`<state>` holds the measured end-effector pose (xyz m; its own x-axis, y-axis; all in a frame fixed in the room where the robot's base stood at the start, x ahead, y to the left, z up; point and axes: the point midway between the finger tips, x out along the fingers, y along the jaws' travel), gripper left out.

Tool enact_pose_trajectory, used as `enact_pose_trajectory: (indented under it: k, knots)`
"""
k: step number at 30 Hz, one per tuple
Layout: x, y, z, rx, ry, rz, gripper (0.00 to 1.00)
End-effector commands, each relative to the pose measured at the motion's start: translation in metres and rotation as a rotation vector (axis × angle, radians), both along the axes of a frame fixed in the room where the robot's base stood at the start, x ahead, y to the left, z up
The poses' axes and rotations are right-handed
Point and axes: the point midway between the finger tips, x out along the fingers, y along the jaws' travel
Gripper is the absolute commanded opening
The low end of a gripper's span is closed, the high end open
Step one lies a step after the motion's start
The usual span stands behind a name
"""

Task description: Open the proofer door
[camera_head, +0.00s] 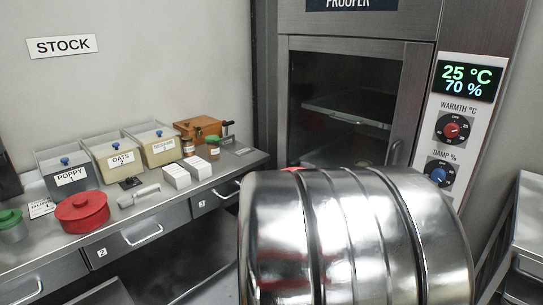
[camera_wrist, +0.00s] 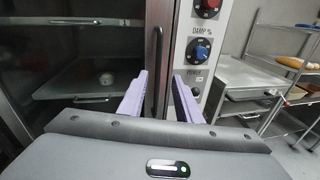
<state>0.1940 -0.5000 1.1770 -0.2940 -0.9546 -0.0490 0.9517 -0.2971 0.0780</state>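The proofer (camera_head: 358,25) stands at the back right in the head view. Its glass-fronted door (camera_head: 345,85) appears closed, and its lower part is hidden. The vertical door handle (camera_head: 395,153) is on the door's right side. In the wrist view the handle (camera_wrist: 156,60) is a dark upright bar. My gripper (camera_wrist: 161,77) is open, its two purple fingers apart. The handle shows in the gap between them, nearer the left finger, with no clear contact. I cannot tell how deep it sits between the fingers. The gripper is not visible in the head view.
The control panel (camera_head: 460,130) with display and knobs is right of the door. A counter (camera_head: 150,205) with ingredient bins and a red pot (camera_head: 82,212) stands left. In the wrist view, a steel cabinet (camera_wrist: 243,80) and a wire rack (camera_wrist: 295,75) stand right.

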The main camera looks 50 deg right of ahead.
Motion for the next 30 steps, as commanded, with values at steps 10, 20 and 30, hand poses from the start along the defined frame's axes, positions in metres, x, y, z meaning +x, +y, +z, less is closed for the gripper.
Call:
enact_pose_trajectory:
  k: [10,20,30]
  knots:
    - [-0.002,-0.014,0.005,-0.025,0.093,0.012,0.31]
    - [-0.004,-0.020,0.004,-0.024,0.091,0.011,0.31]
    - [-0.016,-0.059,0.004,-0.023,0.089,0.009,0.31]
